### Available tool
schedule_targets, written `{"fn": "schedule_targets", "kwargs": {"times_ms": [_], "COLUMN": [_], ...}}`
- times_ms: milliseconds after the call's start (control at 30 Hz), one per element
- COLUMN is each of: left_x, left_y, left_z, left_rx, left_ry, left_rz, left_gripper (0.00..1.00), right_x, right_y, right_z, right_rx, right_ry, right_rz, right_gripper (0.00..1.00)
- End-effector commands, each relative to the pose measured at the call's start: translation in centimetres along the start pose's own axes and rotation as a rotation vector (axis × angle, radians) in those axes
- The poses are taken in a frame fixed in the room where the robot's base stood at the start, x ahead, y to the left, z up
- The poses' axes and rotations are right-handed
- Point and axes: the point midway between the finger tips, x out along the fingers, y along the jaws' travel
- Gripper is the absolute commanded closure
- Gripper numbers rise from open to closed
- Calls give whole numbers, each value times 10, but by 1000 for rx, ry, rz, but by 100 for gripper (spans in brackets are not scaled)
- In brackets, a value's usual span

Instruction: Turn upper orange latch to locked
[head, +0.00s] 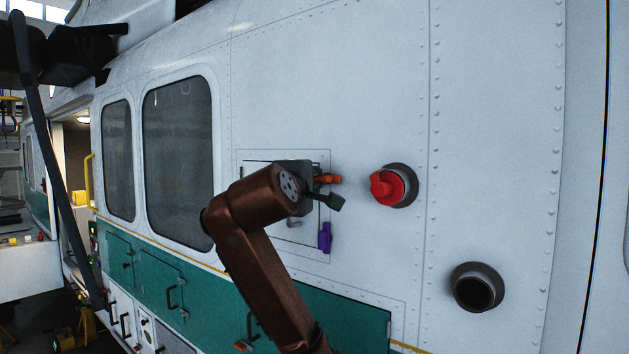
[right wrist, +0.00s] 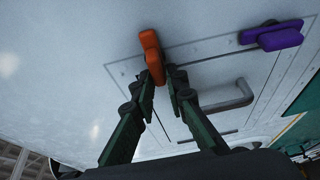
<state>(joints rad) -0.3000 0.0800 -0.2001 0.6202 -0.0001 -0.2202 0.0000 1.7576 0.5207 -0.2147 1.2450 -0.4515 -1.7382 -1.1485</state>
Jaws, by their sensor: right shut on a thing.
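The upper orange latch (head: 327,179) sits at the upper right edge of a small access panel (head: 317,246) on the helicopter's white side. In the right wrist view the orange latch (right wrist: 150,42) is at top centre, with its lower part between my fingertips. My right gripper (head: 322,190) is at the latch, and in the right wrist view its two fingers (right wrist: 162,78) are shut on it. A purple latch (head: 324,238) is at the panel's lower right; it also shows in the right wrist view (right wrist: 272,36). My arm hides part of the panel. My left gripper is not in view.
A red knob (head: 388,187) sticks out right of the panel, and a dark round port (head: 477,288) is lower right. A grey handle (right wrist: 232,99) is on the panel, close to my fingers. Windows (head: 178,120) are to the left.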

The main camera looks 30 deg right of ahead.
Motion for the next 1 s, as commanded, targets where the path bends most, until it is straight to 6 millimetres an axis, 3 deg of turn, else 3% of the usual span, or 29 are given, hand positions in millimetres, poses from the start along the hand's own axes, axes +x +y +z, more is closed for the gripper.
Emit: {"fn": "schedule_targets", "kwargs": {"times_ms": [133, 167, 367, 667, 833, 1000], "left_x": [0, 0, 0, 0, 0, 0], "left_y": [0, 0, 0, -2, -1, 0], "left_z": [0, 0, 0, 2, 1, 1], "left_rx": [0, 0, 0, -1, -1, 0], "left_ry": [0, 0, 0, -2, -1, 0], "left_rz": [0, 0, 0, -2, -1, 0], "left_gripper": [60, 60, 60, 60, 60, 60], "right_x": [0, 0, 0, -2, -20, -56], "right_y": [-1, -1, -1, 0, 1, 0], "right_z": [-1, -1, -1, 0, -1, -2], "right_rx": [-1, -1, 0, 1, 2, 1], "right_ry": [1, 1, 0, 0, 2, 4], "right_rz": [-2, -2, -1, 0, 3, 2], "right_gripper": [100, 86, 72, 72, 72, 72]}}
